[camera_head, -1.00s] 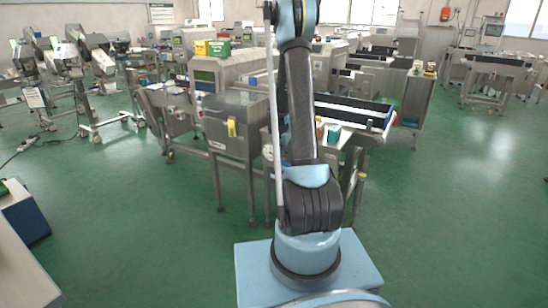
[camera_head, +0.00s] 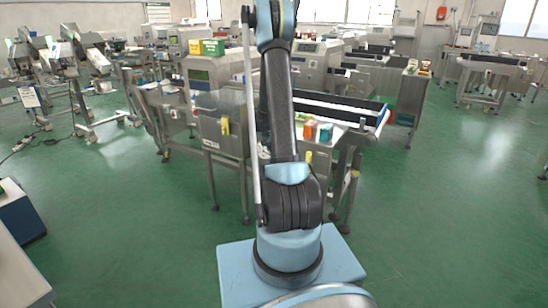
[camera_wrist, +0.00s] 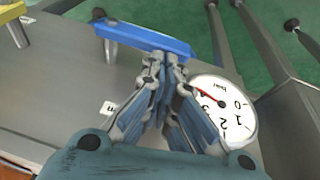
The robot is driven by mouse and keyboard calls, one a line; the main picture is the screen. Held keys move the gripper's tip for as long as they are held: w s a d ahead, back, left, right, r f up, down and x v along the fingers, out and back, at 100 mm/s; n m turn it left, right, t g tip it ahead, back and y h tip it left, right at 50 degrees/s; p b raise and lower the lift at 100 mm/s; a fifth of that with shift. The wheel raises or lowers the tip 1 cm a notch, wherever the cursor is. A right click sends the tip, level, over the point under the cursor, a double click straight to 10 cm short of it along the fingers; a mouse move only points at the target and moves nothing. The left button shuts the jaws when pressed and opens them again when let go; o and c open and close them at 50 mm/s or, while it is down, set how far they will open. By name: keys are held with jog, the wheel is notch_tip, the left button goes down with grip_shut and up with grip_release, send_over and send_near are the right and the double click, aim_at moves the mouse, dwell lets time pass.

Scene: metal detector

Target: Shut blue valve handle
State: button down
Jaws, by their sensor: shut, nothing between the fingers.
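The blue valve handle (camera_wrist: 145,38) is a flat blue bar across the top middle of the wrist view. My gripper (camera_wrist: 165,62) is shut and empty, with its fingertips right at the bar's lower edge near its right half. I cannot tell whether they touch it. In the head view my arm stands in front of the machine, and neither my gripper nor the blue handle can be made out there.
A round pressure gauge (camera_wrist: 222,108) with a red needle sits just right of the fingers. A yellow handle (camera_wrist: 28,12) is at the upper left; a yellow handle (camera_head: 225,126) also shows on the machine's front. Metal legs stand at the right. Green floor (camera_head: 430,220) is open at right.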

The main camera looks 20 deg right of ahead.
jog(key=w+v, duration=0.2)
jog(key=v, duration=1.1)
jog(key=s+a+r+n, duration=0.25)
jog(key=s+r, duration=0.45)
jog(key=s, duration=0.5)
jog(key=s+a+r+n+y, duration=0.1)
jog(key=s+a+n, duration=0.15)
jog(key=s, duration=0.95)
jog(key=s+a+r+n+y, duration=0.1)
jog(key=s+a, duration=0.2)
jog(key=s, duration=0.9)
jog(key=s+a+f+n, duration=0.1)
jog(key=s+f, duration=0.2)
jog(key=s, duration=0.2)
jog(key=s+f+n+y, duration=0.1)
jog(key=s+f, duration=0.2)
jog(key=s, duration=0.2)
jog(key=shift+s+a+n+t, duration=0.2)
jog(key=shift+a+n+t, duration=0.1)
jog(key=shift+a+t, duration=0.1)
